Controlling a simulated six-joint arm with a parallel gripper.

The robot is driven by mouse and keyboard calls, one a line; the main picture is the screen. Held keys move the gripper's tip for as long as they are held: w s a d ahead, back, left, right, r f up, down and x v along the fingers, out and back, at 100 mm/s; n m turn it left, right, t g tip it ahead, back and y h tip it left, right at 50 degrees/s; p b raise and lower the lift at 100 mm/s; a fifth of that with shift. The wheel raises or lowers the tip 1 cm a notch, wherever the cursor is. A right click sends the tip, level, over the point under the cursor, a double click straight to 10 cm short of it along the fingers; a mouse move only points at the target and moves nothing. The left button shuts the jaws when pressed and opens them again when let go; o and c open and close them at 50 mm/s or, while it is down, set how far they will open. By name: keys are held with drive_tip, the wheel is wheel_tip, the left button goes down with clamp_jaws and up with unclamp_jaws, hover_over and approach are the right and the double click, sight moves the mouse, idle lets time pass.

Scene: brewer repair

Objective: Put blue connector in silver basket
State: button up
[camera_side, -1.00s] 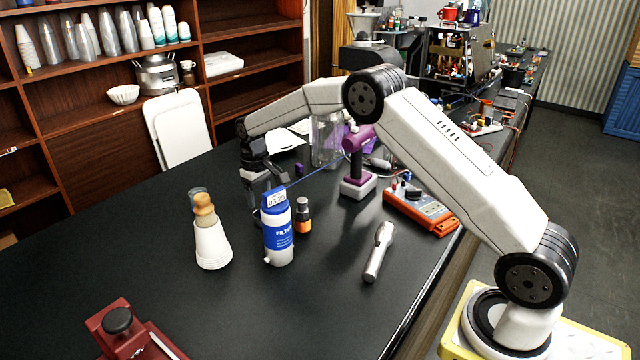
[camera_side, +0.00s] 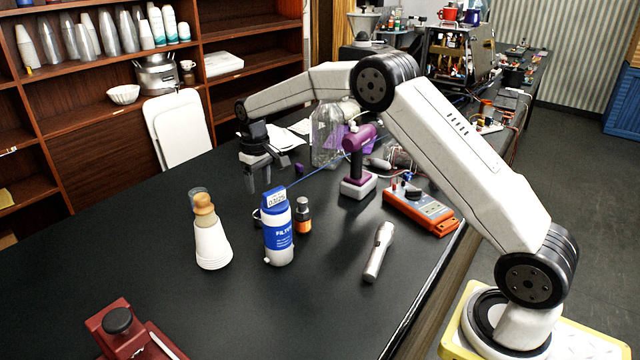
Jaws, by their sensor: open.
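My gripper (camera_side: 267,183) is open and points down, above the table behind the white and blue filter bottle (camera_side: 278,230). Nothing shows between its fingers. I cannot clearly make out a blue connector; a thin blue line like a cable (camera_side: 318,170) runs from the bottle top toward the purple tool. A small metallic wire shape (camera_side: 400,156) behind the orange meter may be the silver basket, but it is too small to tell.
The left of the black table (camera_side: 110,240) is clear.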

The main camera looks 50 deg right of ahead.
drive_tip(key=s+r+m+t, duration=0.2)
drive_tip(key=s+r, duration=0.2)
drive_tip(key=s, duration=1)
drive_tip(key=s+a+f+n, duration=0.1)
drive_tip(key=s+a+f, duration=0.1)
drive_tip(key=s, duration=0.6)
drive_tip(key=s+a+f+n, duration=0.1)
drive_tip(key=s+a+f, duration=0.2)
drive_tip(key=s, duration=0.5)
drive_tip(key=shift+a+f+t, duration=0.25)
drive_tip(key=shift+a+t, duration=0.05)
drive_tip(key=shift+a, duration=0.45)
